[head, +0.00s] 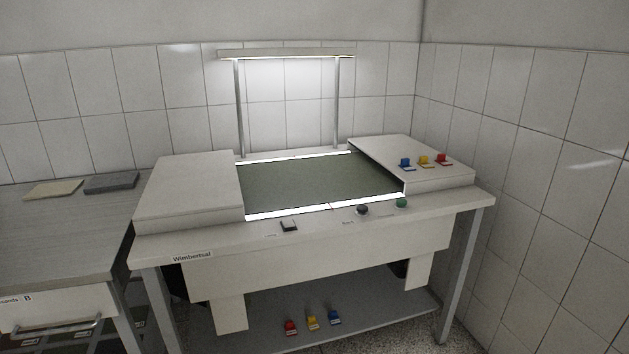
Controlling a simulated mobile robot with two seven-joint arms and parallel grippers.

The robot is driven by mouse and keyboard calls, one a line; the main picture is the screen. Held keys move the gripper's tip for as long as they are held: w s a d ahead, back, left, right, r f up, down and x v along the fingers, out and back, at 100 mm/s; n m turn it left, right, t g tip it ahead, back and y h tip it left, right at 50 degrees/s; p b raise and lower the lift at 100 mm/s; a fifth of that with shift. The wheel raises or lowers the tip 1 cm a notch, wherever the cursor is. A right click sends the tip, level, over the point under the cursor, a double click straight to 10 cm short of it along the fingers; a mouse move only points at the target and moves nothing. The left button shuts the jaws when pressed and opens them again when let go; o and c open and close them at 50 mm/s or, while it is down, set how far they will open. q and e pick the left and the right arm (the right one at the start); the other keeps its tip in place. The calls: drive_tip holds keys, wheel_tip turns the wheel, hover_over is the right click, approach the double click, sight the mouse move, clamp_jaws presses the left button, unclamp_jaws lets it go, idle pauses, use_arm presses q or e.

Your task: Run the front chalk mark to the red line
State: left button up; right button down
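A white inspection table (320,244) stands in the middle of the head view, with a grey-green sheet (310,182) stretched between its left housing (188,190) and right housing (430,160). Bright strips run along the sheet's back edge and front edge (290,212). A tiny dark tick shows on the front strip near its middle; its colour is too small to tell. I cannot make out a chalk mark or a clear red line. A dark square switch (289,225), a black knob (362,209) and a green button (402,202) sit on the front ledge. Neither gripper shows.
A lamp (286,54) on two posts rises behind the sheet. Blue, yellow and red blocks (424,161) sit on the right housing; similar ones (312,322) are on the lower shelf. A grey side counter (60,235) at left holds a beige pad (53,189) and a grey pad (111,182).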

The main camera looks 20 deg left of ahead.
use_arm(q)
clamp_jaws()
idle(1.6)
